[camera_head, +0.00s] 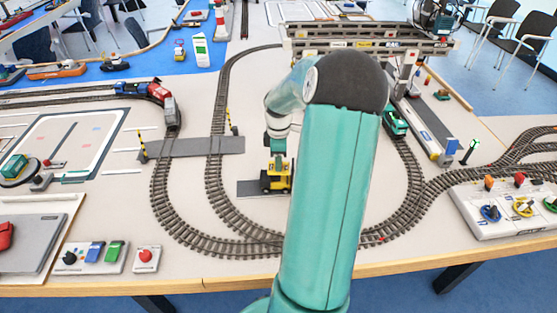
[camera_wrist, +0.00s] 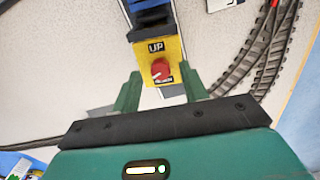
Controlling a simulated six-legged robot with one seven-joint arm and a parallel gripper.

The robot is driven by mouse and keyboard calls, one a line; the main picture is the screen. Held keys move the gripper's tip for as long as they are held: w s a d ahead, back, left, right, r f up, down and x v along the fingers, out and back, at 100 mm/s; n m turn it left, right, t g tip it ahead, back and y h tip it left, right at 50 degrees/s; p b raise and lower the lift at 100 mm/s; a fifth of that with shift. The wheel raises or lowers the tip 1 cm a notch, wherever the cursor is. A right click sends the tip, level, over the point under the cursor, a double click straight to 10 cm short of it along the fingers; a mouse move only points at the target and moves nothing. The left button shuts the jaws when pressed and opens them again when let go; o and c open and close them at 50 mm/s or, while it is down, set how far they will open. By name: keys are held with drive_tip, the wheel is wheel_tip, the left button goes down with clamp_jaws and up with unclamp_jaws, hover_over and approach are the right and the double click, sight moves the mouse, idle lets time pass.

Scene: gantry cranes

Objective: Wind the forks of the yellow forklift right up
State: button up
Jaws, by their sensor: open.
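The yellow forklift (camera_head: 276,178) stands on a grey pad (camera_head: 249,188) inside the track loop, partly hidden by my arm in the head view. In the wrist view the yellow forklift body (camera_wrist: 150,48) carries a red knob (camera_wrist: 160,69). The forks cannot be made out in either view.
Curved railway track (camera_head: 214,140) surrounds the forklift. A grey level crossing (camera_head: 196,147) lies behind it to the left. A green train (camera_head: 395,122) stands on the track at right. A control panel with several knobs (camera_head: 510,207) is at the right edge.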

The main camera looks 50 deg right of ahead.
drive_tip(key=shift+f, duration=0.4)
clamp_jaws()
